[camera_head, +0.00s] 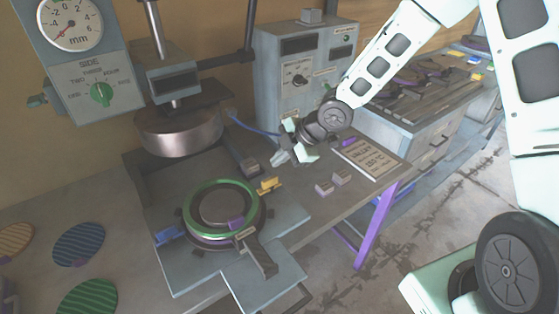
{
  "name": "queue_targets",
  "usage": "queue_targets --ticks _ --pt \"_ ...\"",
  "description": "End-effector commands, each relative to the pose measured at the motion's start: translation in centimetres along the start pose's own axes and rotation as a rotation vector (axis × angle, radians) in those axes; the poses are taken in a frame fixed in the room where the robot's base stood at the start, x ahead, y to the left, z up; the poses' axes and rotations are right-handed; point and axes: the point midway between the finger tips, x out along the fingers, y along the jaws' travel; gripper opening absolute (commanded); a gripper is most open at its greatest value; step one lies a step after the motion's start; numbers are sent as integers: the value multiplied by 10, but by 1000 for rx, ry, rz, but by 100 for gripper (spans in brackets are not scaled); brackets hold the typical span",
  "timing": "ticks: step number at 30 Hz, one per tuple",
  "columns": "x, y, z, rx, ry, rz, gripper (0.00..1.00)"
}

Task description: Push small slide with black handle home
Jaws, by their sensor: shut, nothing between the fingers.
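A light grey slide plate (238,288) juts out from the front of the press bed. A dark bar handle (297,299) is at its front right, partly cut by the bottom edge. Above the plate, a dark grey arm (262,262) reaches forward from the round mould with a green ring (184,203). I cannot tell for sure which of these dark parts belongs to the small slide. My gripper (277,159) is shut and empty, above the bench behind and right of the mould. It is apart from the slide and the handle.
The round press head (179,132) hangs above and behind the mould. A grey control box (304,60) stands behind my gripper. Coloured discs (79,244) lie at the left.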

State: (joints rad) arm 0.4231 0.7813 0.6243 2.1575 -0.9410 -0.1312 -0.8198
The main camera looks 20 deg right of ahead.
Motion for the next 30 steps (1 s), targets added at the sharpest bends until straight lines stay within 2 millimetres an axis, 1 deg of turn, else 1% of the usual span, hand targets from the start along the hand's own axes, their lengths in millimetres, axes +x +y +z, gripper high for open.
queue_targets --ticks 1,9,15,20,30 --pt "10 -2 0 -2 0 -3 0" --pt "56 -1 -1 0 0 -3 0" --pt "78 -1 0 2 -2 -3 0" --pt "83 0 0 2 -2 -1 0" --pt "84 -1 0 3 -3 -1 0"
